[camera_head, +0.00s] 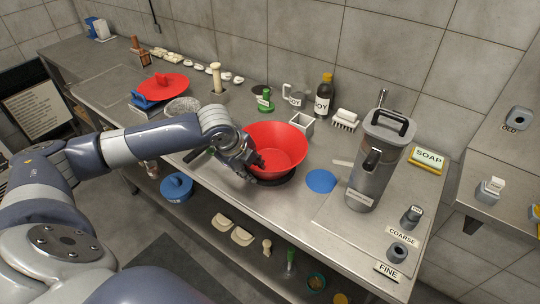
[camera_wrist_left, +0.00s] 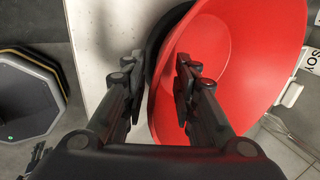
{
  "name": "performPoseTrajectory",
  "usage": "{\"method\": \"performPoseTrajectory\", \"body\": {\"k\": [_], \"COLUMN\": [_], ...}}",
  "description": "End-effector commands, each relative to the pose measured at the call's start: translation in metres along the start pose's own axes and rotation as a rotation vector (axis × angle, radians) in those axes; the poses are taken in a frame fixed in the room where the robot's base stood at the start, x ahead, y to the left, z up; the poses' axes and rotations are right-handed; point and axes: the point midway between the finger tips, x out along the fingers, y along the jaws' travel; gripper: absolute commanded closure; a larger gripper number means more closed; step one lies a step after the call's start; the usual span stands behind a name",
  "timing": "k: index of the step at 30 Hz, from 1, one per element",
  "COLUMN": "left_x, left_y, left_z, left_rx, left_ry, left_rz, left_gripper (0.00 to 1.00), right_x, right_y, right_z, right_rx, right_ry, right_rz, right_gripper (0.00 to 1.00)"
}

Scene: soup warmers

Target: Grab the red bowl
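The red bowl (camera_head: 284,146) stands near the counter's front edge, on or just over a black round base (camera_head: 275,181). My left gripper (camera_head: 254,163) is at the bowl's left front rim. In the left wrist view the red bowl (camera_wrist_left: 235,60) fills the right half. The fingers of my left gripper (camera_wrist_left: 157,75) stand apart there, one over the inside of the bowl and one outside it, with the rim between them. A gap shows between the fingers and the bowl wall, so they do not look closed on it. My right gripper is not in view.
A white square container (camera_head: 300,124) and a dark soy bottle (camera_head: 324,97) stand behind the bowl. A clear bowl (camera_head: 182,107) and a red lid (camera_head: 163,86) are to the left.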

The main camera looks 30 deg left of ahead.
Motion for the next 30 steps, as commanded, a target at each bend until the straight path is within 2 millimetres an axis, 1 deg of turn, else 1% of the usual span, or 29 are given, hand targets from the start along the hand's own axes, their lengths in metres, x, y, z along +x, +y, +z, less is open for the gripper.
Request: {"method": "performPoseTrajectory", "body": {"k": [1, 3, 10, 13, 14, 19, 26, 30], "left_x": [0.005, 0.009, 0.011, 0.01, 0.01, 0.01, 0.009, 0.004], "left_y": [0.0, 0.0, 0.0, 0.0, 0.0, 0.0, -0.001, -0.004], "left_z": [-0.001, 0.0, 0.0, 0.0, 0.0, 0.0, 0.0, 0.0], "left_rx": [-0.001, 0.0, 0.0, 0.0, 0.0, 0.0, -0.001, -0.001], "left_ry": [0.002, 0.001, 0.0, 0.0, 0.0, 0.0, -0.001, -0.001], "left_rz": [0.001, 0.001, 0.001, 0.001, 0.001, 0.001, -0.001, -0.004], "left_gripper": [0.73, 0.73, 0.73, 0.96, 1.0, 1.0, 1.0, 1.0], "right_x": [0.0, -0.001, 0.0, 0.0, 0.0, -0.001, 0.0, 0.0], "right_y": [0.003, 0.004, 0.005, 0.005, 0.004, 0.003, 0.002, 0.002], "right_z": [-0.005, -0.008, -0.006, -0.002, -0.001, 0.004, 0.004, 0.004], "right_rx": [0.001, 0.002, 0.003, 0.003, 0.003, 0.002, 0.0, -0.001], "right_ry": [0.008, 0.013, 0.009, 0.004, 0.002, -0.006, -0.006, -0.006], "right_rz": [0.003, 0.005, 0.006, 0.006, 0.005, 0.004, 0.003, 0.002], "right_gripper": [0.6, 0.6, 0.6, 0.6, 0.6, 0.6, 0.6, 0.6]}}
